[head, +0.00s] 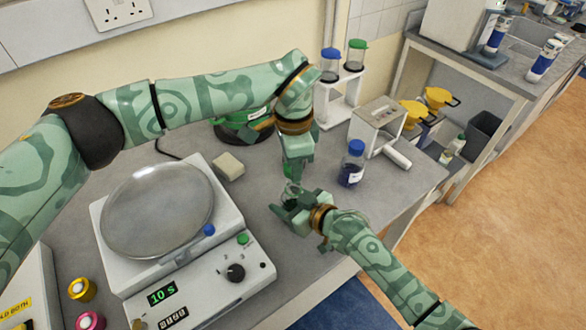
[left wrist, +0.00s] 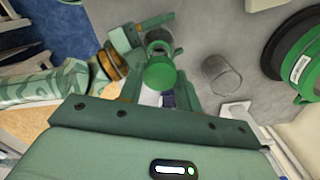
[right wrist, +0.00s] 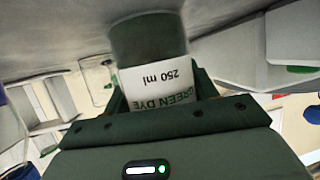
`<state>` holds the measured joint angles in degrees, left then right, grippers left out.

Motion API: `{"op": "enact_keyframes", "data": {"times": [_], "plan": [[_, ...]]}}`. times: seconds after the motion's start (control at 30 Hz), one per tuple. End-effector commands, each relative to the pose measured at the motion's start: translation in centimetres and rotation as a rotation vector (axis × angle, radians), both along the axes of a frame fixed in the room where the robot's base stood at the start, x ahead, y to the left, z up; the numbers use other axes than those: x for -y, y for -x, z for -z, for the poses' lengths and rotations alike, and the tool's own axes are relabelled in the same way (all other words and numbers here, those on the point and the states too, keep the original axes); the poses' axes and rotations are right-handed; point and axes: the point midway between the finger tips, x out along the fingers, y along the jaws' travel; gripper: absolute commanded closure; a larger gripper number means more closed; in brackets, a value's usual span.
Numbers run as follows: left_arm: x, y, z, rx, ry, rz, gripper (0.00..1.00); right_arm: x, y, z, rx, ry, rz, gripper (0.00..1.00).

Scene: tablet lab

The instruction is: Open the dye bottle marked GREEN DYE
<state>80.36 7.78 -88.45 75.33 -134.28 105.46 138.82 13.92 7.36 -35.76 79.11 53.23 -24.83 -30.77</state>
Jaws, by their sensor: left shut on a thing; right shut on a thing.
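The dye bottle marked GREEN DYE (right wrist: 165,85) fills the middle of the right wrist view, its label upside down there with "250 ml" on it. My right gripper (head: 292,208) is shut around its body, and the bottle is mostly hidden by the jaws in the head view. My left gripper (head: 296,168) is above it, shut on the green cap (left wrist: 160,73). In the left wrist view the open round neck of the bottle (left wrist: 159,40) shows past the cap, so the cap looks apart from it.
A blue-capped bottle (head: 351,165) stands right of the grippers. A scale-like device (head: 225,272) with a metal dish is at left. A clear beaker (left wrist: 221,75) and a round black-and-green object (left wrist: 300,62) are near the left gripper. A white rack (head: 338,102) stands behind.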

Motion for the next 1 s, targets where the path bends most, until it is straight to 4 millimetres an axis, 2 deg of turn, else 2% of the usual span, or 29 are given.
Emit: {"op": "enact_keyframes", "data": {"times": [0.1, 0.27, 0.3, 0.37, 0.73, 1.0], "plan": [[0.0, 0.0, -1.1, 0.0, 0.0, 0.0, 0.94, 0.0, 0.0, 0.1, -0.001, 0.002, 0.0, 1.0], [0.0, 0.0, -1.1, -0.001, 0.0, 0.0, 0.94, 0.0, 0.0, 0.1, -0.001, 0.001, 0.0, 1.0], [0.0, 0.0, -1.0, -0.001, 0.0, 0.0, 0.94, 0.0, 0.0, 0.1, -0.001, 0.001, 0.0, 0.34], [0.0, 0.0, -1.0, -0.001, 0.0, 0.0, 0.94, 0.0, 0.0, 0.1, -0.001, 0.001, 0.0, 0.18], [0.0, 0.0, -1.3, 0.0, 0.0, 0.0, 0.94, 0.5, 0.4, -0.3, 0.0, 0.001, 0.001, 0.17], [0.0, 0.1, -3.2, 0.005, 0.0, 0.0, 0.94, 4.2, 4.1, -2.6, 0.001, 0.005, -0.002, 0.17]]}}
